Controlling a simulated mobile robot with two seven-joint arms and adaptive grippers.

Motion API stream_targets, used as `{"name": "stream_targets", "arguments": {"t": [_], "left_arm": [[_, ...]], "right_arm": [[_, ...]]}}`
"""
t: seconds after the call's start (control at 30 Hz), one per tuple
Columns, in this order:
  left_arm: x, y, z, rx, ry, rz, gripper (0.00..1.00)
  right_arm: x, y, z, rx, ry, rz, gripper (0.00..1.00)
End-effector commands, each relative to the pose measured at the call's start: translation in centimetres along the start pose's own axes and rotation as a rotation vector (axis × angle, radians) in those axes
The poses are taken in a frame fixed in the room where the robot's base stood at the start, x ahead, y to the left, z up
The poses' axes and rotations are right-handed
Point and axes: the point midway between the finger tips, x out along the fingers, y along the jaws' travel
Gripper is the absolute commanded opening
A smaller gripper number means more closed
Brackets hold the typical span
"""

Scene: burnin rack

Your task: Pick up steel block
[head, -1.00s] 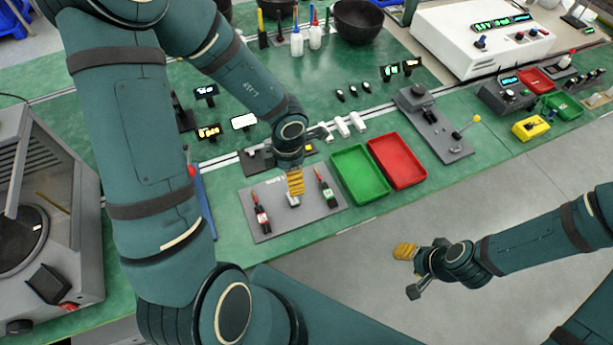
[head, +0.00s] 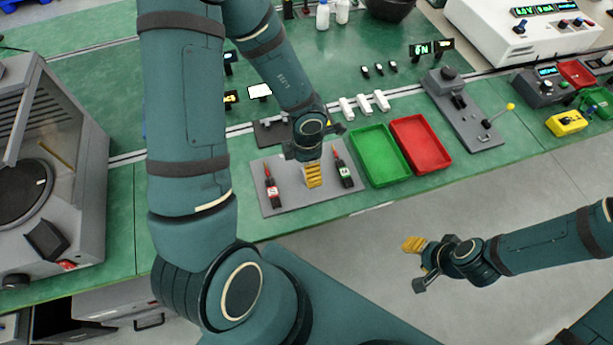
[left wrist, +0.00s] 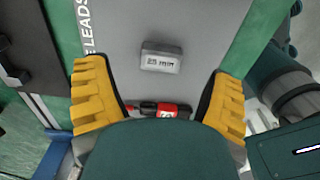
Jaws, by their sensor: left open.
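The steel block (left wrist: 161,58) is a small grey block marked "25 mm". In the left wrist view it lies on the grey board, centred between the yellow fingers and ahead of them. My left gripper (left wrist: 165,98) is open and empty above the board. In the head view my left gripper (head: 313,175) hides the block and sits between the two test leads. My right gripper (head: 418,262) hangs over the floor beyond the bench's front edge, away from the block; its opening is not clear.
A red-marked lead (head: 272,190) and a green-marked lead (head: 343,172) lie on the grey board (head: 300,203) either side of my left gripper. Green (head: 380,155) and red (head: 421,145) trays stand right of it. A grey machine (head: 75,190) stands at the left.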

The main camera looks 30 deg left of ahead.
Motion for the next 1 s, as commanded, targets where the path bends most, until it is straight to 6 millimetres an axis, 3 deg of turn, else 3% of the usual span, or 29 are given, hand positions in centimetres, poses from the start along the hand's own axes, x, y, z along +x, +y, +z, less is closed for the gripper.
{"name": "stream_targets", "arguments": {"t": [0.03, 0.2, 0.57, 0.8, 1.0], "left_arm": [[1.2, -0.1, -0.1, 0.001, 0.001, -0.001, 0.83], [3.2, -0.2, -0.2, 0.001, 0.001, -0.001, 0.83], [3.6, -0.1, -0.2, 0.000, 0.000, 0.000, 0.83], [3.6, -0.1, -0.2, 0.000, 0.000, 0.000, 0.03], [3.7, -0.1, -0.2, 0.000, 0.000, 0.000, 0.03]], "right_arm": [[0.9, 0.4, 0.3, -0.001, -0.006, 0.000, 0.47], [2.1, 0.8, 1.0, -0.006, -0.019, -0.002, 0.47], [2.2, 0.8, 1.1, -0.007, -0.023, -0.003, 0.47], [2.2, 0.8, 1.1, -0.007, -0.023, -0.003, 0.47], [2.2, 0.8, 1.1, -0.007, -0.022, -0.003, 0.47]]}}
